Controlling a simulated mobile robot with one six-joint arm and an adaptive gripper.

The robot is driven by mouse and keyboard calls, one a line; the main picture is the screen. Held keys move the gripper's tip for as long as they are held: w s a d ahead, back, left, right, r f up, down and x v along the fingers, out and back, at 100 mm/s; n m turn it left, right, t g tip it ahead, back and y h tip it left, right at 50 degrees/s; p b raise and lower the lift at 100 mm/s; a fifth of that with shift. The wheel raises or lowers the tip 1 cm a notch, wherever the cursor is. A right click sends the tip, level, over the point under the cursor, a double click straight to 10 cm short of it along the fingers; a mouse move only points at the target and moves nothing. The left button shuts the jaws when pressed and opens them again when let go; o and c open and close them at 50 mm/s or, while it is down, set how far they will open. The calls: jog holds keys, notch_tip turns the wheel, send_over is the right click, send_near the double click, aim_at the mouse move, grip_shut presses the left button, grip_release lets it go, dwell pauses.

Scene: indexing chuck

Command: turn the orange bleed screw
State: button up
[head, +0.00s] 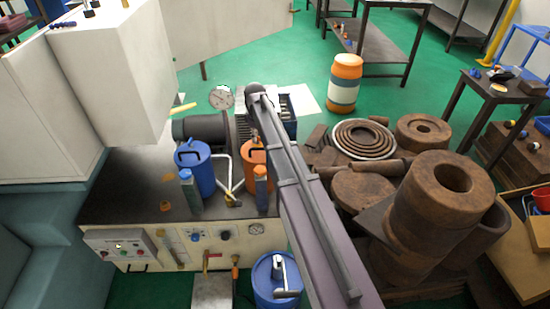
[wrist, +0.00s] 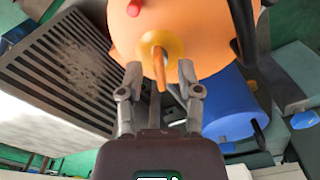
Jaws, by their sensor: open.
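In the wrist view, the orange bleed screw (wrist: 159,66) is a narrow upright orange tab. It stands out of a yellow round collar (wrist: 174,46) on the side of a rounded orange canister (wrist: 206,22). My gripper (wrist: 159,76) is open, with one fingertip on each side of the screw and a visible gap on both sides. In the head view, the orange canister (head: 250,153) stands on the dark bench beside a blue canister (head: 200,175). The screw cannot be made out there, and my arm covers much of that area.
A grey ribbed block (wrist: 62,75) lies left of my gripper in the wrist view, and the blue canister (wrist: 228,103) is close on the right. In the head view, a dark cylindrical motor (head: 203,128) is behind the canisters. Rusty rings (head: 440,200) fill the right side.

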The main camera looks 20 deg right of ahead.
jog(key=m, duration=0.3)
jog(key=shift+m, duration=0.4)
jog(key=shift+r+p, duration=0.3)
jog(key=shift+p, duration=0.05)
notch_tip(320, 180, up, 14)
jog(key=f+p, duration=0.1)
jog(key=p, duration=1.2)
jog(key=s+f+m+b, duration=0.1)
jog(key=s+m, duration=0.5)
jog(key=s, duration=2.1)
jog(key=shift+s, duration=0.15)
jog(key=shift+d, duration=0.1)
jog(key=shift+s, duration=0.45)
dwell(0.5)
